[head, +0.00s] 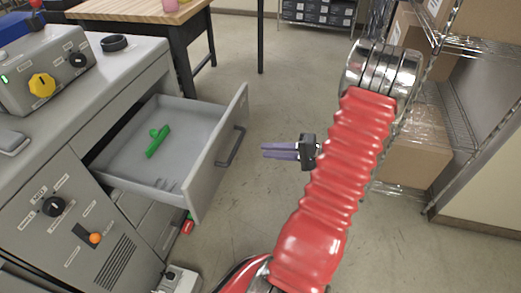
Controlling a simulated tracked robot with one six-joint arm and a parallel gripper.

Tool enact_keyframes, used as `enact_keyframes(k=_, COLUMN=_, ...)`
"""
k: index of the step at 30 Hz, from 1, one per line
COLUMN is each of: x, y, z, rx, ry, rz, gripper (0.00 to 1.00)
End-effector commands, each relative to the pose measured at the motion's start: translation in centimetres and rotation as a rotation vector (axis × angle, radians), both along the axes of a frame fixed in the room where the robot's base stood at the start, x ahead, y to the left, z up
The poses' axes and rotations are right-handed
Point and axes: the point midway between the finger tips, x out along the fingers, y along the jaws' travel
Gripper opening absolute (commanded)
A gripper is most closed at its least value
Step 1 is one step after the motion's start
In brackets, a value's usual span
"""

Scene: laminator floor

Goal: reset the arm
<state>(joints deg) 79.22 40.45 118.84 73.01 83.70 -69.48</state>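My gripper (265,150) shows in the head view near the middle, with purple fingers and a dark body. It points left, toward the open drawer, and sits apart from it in the picture. The fingers lie close together and from this angle I cannot tell whether they are open or shut. I see nothing held in them. My red ribbed arm (335,180) rises from the bottom to a metal joint at the upper right, and partly hides the gripper's mounting.
A grey drawer (222,155) stands pulled out of the grey machine cabinet, with a green object (157,141) inside. Cardboard boxes (415,150) stand on wire shelving at the right. A wooden table (135,10) is behind. Bare floor (255,100) lies between drawer and shelving.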

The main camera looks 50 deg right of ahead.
Motion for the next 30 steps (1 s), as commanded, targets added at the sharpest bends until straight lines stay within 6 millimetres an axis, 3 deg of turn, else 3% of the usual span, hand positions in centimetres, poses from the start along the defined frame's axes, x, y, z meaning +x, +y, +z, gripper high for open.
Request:
enact_keyframes(k=6, x=-0.90, y=-0.34, z=0.15, rx=0.000, ry=0.001, rz=0.001, gripper=0.20)
enact_keyframes(k=30, x=-1.02, y=-0.42, z=-0.30, rx=0.068, ry=0.052, rz=-0.020, gripper=0.20)
